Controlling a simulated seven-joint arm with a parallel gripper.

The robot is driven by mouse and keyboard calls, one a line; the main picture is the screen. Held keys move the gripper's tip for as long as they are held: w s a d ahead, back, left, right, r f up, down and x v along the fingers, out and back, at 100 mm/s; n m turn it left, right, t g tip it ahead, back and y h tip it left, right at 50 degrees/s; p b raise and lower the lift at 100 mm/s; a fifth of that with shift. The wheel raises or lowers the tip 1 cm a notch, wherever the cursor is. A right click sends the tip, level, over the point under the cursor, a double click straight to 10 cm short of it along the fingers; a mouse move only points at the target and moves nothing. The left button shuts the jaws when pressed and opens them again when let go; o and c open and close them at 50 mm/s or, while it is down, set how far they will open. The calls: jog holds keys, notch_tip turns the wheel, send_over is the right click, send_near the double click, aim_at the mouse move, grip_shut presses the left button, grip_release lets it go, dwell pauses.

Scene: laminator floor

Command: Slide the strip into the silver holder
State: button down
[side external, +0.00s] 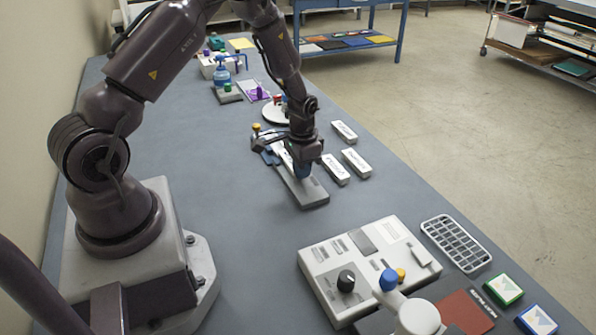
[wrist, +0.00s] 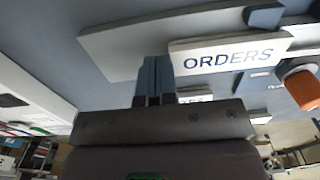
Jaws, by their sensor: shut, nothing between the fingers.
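A long grey holder-like plate (side external: 310,196) lies on the bench under my gripper (side external: 303,174); it also shows in the wrist view (wrist: 120,42). My gripper is shut and empty, its blue-grey fingers (wrist: 154,82) together low over the plate; contact cannot be told. A white strip or block lettered "ORDERS" (wrist: 228,52) is right beside the fingers in the wrist view. In the side view, white lettered blocks lie right of the plate, one close (side external: 335,169), others farther (side external: 356,163) and (side external: 344,131). My wrist hides part of the plate.
A white control panel (side external: 365,262) with knobs stands in front, beside a slotted tray (side external: 456,243). A round white base (side external: 277,112) with coloured knobs is behind the plate. The bench left of the plate is clear.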

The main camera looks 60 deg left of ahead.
aim_at(289, 157)
jog(key=shift+a, duration=0.2)
jog(key=shift+a, duration=1.05)
jog(key=shift+a, duration=0.2)
jog(key=shift+a, duration=1.05)
jog(key=shift+a, duration=0.2)
jog(key=shift+a, duration=1.05)
jog(key=shift+a, duration=0.2)
jog(key=shift+a, duration=1.05)
jog(key=shift+a, duration=0.2)
